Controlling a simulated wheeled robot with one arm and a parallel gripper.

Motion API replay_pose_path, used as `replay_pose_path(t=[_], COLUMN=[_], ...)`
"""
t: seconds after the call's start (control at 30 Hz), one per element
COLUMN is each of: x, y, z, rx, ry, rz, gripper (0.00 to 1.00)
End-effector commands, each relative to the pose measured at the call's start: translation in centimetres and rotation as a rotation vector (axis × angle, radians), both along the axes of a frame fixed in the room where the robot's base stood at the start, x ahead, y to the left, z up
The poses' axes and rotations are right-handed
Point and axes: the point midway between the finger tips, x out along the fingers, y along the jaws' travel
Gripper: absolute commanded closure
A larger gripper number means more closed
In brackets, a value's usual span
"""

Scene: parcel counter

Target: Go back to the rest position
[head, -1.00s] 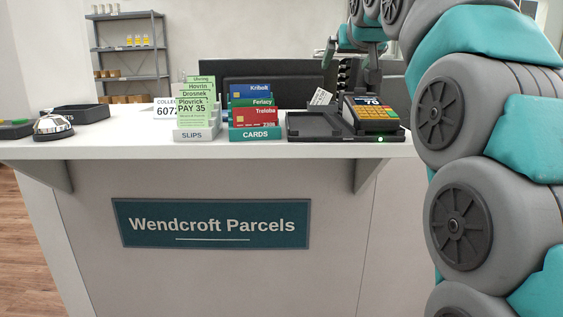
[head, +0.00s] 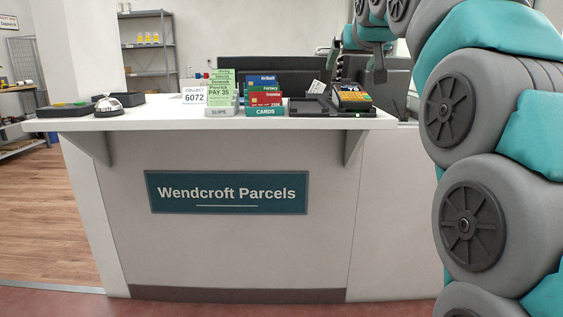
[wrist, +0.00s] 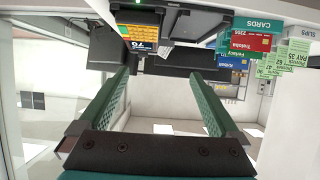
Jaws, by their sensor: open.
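My gripper (wrist: 160,75) is open in the wrist view, with two green ridged fingers spread apart and nothing between them. In the head view my arm curves down the right side, and the dark gripper end (head: 378,68) hangs above the right end of the counter, behind the payment terminal (head: 352,97). The terminal also shows in the wrist view (wrist: 140,28), which is upside down, beyond the fingers and apart from them.
Dark screens stand behind. Red floor (head: 60,302) before the counter is clear.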

Motion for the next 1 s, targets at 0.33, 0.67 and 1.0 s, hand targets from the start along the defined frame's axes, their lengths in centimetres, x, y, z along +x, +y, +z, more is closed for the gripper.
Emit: replay_pose_path(t=[0.33,0.67,1.0], x=[-1.7,-6.4,-18.8], y=[0.3,0.5,0.4], z=[-4.9,-14.6,-30.3], rx=[-0.006,-0.017,-0.025], ry=[0.118,0.344,0.726], rz=[0.008,0.017,0.020], gripper=[0.02,0.02,0.02])
